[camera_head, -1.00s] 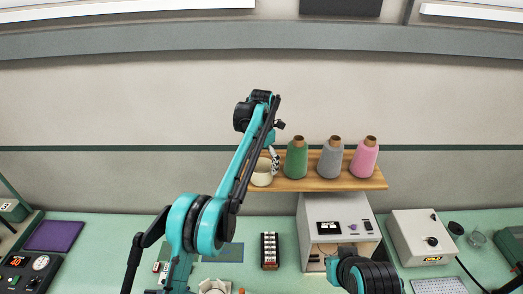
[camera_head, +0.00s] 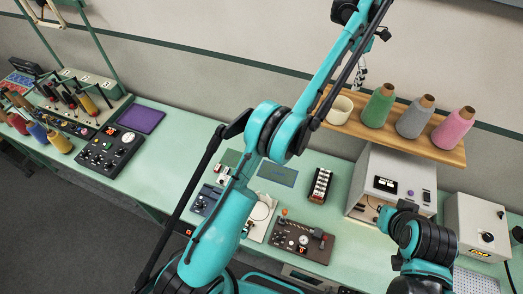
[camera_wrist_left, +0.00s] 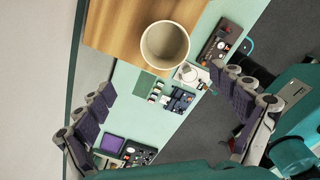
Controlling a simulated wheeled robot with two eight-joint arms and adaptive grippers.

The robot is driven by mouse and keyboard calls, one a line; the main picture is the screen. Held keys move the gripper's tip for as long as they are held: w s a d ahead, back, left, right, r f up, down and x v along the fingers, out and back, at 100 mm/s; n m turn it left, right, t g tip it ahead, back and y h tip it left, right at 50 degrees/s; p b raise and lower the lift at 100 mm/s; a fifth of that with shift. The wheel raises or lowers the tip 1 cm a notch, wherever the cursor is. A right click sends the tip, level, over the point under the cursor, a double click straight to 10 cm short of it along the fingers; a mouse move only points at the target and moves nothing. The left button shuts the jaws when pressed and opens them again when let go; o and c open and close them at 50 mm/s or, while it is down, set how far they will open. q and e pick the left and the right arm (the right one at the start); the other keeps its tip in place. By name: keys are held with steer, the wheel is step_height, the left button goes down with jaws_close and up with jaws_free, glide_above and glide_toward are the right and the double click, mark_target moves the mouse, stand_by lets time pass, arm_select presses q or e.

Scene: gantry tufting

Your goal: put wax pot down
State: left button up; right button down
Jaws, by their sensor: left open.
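The wax pot looks like a cream, round, open-topped cup (camera_head: 340,110). It stands upright at the left end of the wooden shelf (camera_head: 400,137). In the left wrist view the pot (camera_wrist_left: 165,45) lies beyond my fingertips, near the shelf's edge, and looks empty inside. My left gripper (camera_head: 362,72) is above the pot, apart from it, and partly hidden by its own arm. In the left wrist view the left gripper (camera_wrist_left: 168,84) has its padded fingers spread wide with nothing between them. My right gripper is not in view.
Green (camera_head: 379,106), grey (camera_head: 415,118) and pink (camera_head: 453,129) yarn cones stand right of the pot on the shelf. Below is a green bench with a white cabinet (camera_head: 392,187), a purple mat (camera_head: 140,119) and control boxes. Thread spools stand at the far left.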

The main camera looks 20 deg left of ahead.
arm_select(q)
steer(key=s+a+r+m+t, duration=0.25)
steer(key=s+a+m, duration=0.25)
steer(key=s+m, duration=0.25)
steer(key=s+a+r+m+t, duration=0.1)
steer(key=s+a+r+m, duration=0.3)
steer(key=s+a+m, duration=0.3)
steer(key=s+a+f+m+t, duration=0.1)
steer(key=s+f+m, duration=0.4)
steer(key=s, duration=0.6)
steer(key=s+a+f+m+t, duration=0.2)
steer(key=s+a+f+m, duration=0.2)
steer(key=s+f, duration=0.6)
steer(key=shift+s+f+m, duration=0.25)
steer(key=shift+s+m, duration=0.45)
steer(key=shift+m, duration=0.25)
steer(key=shift+f, duration=0.15)
step_height(320, 180, down, 42)
steer(key=b, duration=4.2)
steer(key=shift+f+b, duration=0.15)
steer(key=shift+b, duration=0.2)
